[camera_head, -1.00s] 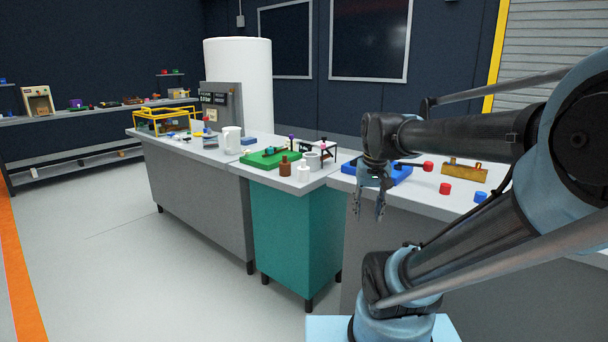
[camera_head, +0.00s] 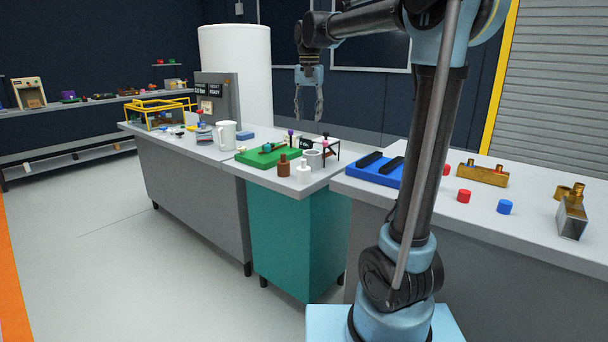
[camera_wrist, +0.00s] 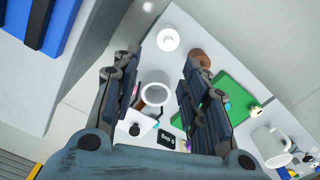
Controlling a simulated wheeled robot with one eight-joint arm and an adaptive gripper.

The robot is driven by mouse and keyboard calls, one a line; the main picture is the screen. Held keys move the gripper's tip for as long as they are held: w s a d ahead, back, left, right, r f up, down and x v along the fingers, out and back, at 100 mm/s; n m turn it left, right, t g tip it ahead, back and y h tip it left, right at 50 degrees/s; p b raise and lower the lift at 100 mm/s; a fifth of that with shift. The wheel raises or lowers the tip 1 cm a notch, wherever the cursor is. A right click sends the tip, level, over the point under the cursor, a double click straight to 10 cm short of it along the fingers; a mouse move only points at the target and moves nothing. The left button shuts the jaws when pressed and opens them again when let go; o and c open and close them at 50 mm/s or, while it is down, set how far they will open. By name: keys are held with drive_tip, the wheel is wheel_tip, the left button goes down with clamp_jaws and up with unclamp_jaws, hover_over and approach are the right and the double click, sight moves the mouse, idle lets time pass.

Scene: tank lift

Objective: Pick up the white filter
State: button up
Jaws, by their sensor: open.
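A small white stepped piece, which looks like the white filter (camera_head: 303,172), stands upright at the front corner of the teal-fronted table. In the wrist view the white filter (camera_wrist: 168,39) is a round white shape just beyond the fingertips. A brown piece of similar form (camera_head: 284,166) stands close beside it, also in the wrist view (camera_wrist: 199,57). My gripper (camera_head: 308,114) is open and empty, pointing down, and appears well above the tabletop. In the wrist view my gripper (camera_wrist: 161,62) has its fingers apart, with a grey-white cup (camera_wrist: 156,93) showing between them.
A green tray (camera_head: 262,156) and a black-framed stand (camera_head: 326,148) are near the filter. A white jug (camera_head: 226,135) stands to the left. A blue tray (camera_head: 372,172) sits on the right-hand table. The floor in front is clear.

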drive_tip(key=w+a, duration=0.1)
drive_tip(key=w, duration=0.1)
approach(304, 171)
drive_tip(key=w, duration=0.2)
drive_tip(key=shift+w+d+f, duration=0.2)
drive_tip(key=shift+w, duration=0.1)
drive_tip(key=shift+a+f, duration=0.15)
drive_tip(key=shift+f, duration=1.2)
drive_tip(key=shift+a+f, duration=0.15)
drive_tip(key=shift+f, duration=1.15)
drive_tip(key=shift+c, duration=0.5)
clamp_jaws()
